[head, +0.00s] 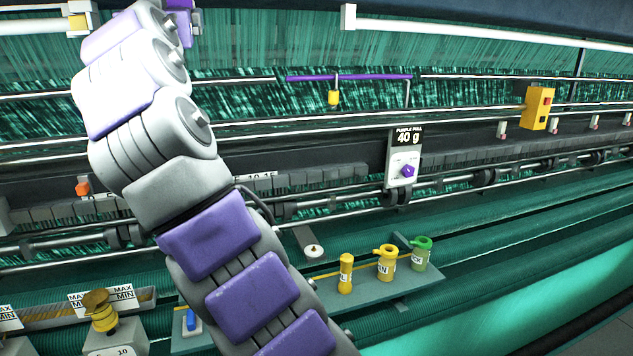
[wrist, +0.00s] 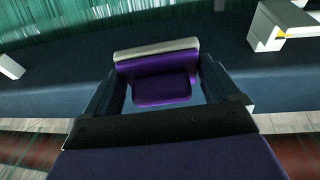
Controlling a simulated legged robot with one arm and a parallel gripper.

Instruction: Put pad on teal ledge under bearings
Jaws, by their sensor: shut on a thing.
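In the wrist view my gripper (wrist: 160,88) has its two dark fingers on either side of a purple block with a pale cream strip along its far edge, which looks like the pad (wrist: 162,86). The fingers are shut on it. The pad is held over or in front of a dark blue surface; the gap cannot be told. In the head view my arm rises to the top left, and the gripper and pad are not clearly visible. Long teal ledges (head: 520,214) run across the lower right, below a bar with dark round bearings (head: 485,178).
A teal-grey shelf (head: 425,288) holds a yellow bottle (head: 346,274), a yellow can (head: 386,263) and a green can (head: 421,254). A "40 g" gauge (head: 404,165) hangs mid-frame. A yellow box (head: 538,108) sits on the rail at right. White blocks (wrist: 280,25) edge the wrist view.

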